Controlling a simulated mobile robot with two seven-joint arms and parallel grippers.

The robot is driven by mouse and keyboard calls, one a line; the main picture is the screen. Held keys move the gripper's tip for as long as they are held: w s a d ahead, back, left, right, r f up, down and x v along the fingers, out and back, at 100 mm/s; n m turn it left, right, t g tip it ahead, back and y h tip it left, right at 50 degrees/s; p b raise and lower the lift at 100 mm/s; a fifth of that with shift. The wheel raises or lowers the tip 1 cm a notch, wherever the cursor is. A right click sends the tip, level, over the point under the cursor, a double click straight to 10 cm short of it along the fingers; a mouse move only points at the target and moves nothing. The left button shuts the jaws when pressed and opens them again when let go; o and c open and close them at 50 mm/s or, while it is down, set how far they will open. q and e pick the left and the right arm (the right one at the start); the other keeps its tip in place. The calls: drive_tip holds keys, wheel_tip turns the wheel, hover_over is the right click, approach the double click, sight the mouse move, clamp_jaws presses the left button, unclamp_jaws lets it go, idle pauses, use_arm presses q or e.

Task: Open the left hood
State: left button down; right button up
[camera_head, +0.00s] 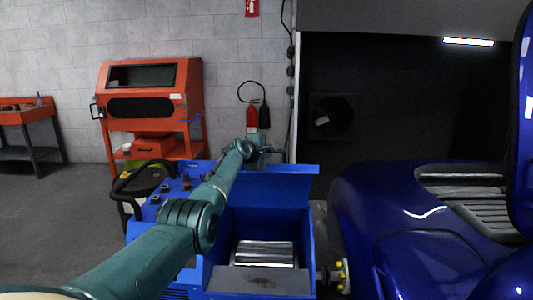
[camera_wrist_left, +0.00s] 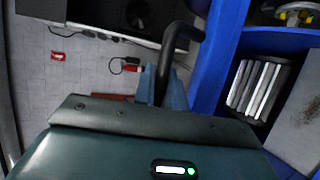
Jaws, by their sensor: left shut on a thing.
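The blue dynamometer box stands in the head view with its left hood (camera_head: 285,182) raised, so the metal roller (camera_head: 264,254) inside is exposed. The roller also shows at the right of the left wrist view (camera_wrist_left: 255,88). My green left arm reaches across the box. My left gripper (camera_head: 262,151) is at the far upper edge of the hood. In the left wrist view my left gripper (camera_wrist_left: 172,98) is shut on a black bent handle (camera_wrist_left: 163,62) beside the blue panel. The fingertips are partly hidden by the gripper body. My right gripper is not in view.
A dark blue car (camera_head: 420,225) stands close at the right. A control panel (camera_head: 172,190) is on the left of the box. An orange cabinet (camera_head: 150,100), an orange bench (camera_head: 28,115) and a fire extinguisher (camera_head: 252,117) stand by the wall. Floor at the left is clear.

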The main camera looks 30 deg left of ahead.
use_arm(q)
drive_tip(key=c, duration=1.7)
unclamp_jaws()
drive_tip(key=shift+s, duration=0.1)
drive_tip(key=shift+s+r+p, duration=0.3)
drive_tip(key=shift+s+p, duration=0.3)
drive_tip(key=shift+p, duration=0.25)
drive_tip(key=shift+v, duration=5.85)
drive_tip(key=shift+d+f, duration=0.1)
drive_tip(key=shift+d, duration=0.05)
